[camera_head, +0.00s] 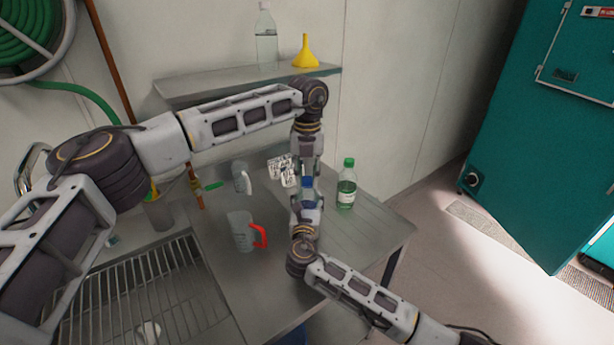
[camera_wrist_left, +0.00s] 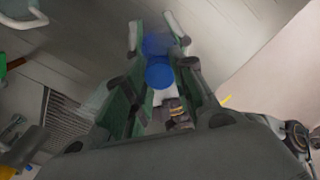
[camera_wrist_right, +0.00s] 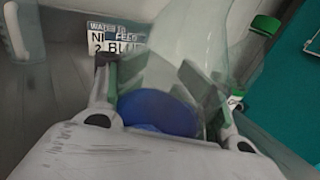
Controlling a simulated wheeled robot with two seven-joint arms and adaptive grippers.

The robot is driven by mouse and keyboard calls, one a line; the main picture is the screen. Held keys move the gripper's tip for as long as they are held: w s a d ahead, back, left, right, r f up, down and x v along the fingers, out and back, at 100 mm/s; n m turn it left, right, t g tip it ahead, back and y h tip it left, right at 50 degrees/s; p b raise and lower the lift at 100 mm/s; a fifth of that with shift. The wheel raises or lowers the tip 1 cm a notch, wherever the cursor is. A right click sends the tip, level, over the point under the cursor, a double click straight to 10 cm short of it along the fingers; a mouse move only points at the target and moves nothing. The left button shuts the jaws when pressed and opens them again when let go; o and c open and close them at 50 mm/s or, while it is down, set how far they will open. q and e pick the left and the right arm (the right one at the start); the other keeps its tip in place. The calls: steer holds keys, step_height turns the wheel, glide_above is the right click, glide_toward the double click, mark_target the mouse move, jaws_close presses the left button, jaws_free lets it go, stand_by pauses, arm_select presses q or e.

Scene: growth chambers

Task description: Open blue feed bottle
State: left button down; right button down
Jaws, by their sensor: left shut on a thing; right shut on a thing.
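The blue feed bottle (camera_head: 308,183) is between my two grippers above the metal table, largely hidden by them in the head view. My left gripper (camera_head: 305,168) comes down from above and is shut on its blue cap (camera_wrist_left: 159,72), which shows between the fingers in the left wrist view. My right gripper (camera_head: 307,196) comes up from the near side and is shut on the bottle's body. In the right wrist view, blue (camera_wrist_right: 158,111) shows between the fingers, with clear see-through material above it. I cannot tell whether the cap is loose.
A green-capped bottle (camera_head: 347,187) stands right of the grippers. A red-handled jug (camera_head: 241,232) and another clear vessel (camera_head: 242,179) stand left. Printed cards (camera_head: 282,168) are behind. A shelf (camera_head: 190,88) holds a clear bottle (camera_head: 266,38) and a yellow funnel (camera_head: 305,55).

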mark_target(308, 179)
arm_select(q)
steer(key=n, duration=0.4)
steer(key=shift+w+n, duration=0.1)
steer(key=shift+n, duration=0.3)
arm_select(e)
steer(key=shift+a+f, duration=0.1)
arm_select(q)
steer(key=n, duration=0.4)
steer(key=shift+r, duration=0.1)
arm_select(e)
steer(key=shift+s, duration=0.1)
arm_select(q)
steer(key=n, duration=0.3)
steer(key=shift+n, duration=0.4)
steer(key=shift+w+n, duration=0.1)
steer(key=shift+n, duration=2)
arm_select(e)
steer(key=shift+a, duration=0.1)
arm_select(q)
steer(key=shift+d+r, duration=0.1)
steer(key=shift+r, duration=0.6)
steer(key=shift+r, duration=0.4)
arm_select(e)
steer(key=shift+d, duration=0.2)
arm_select(q)
steer(key=shift+r, duration=2)
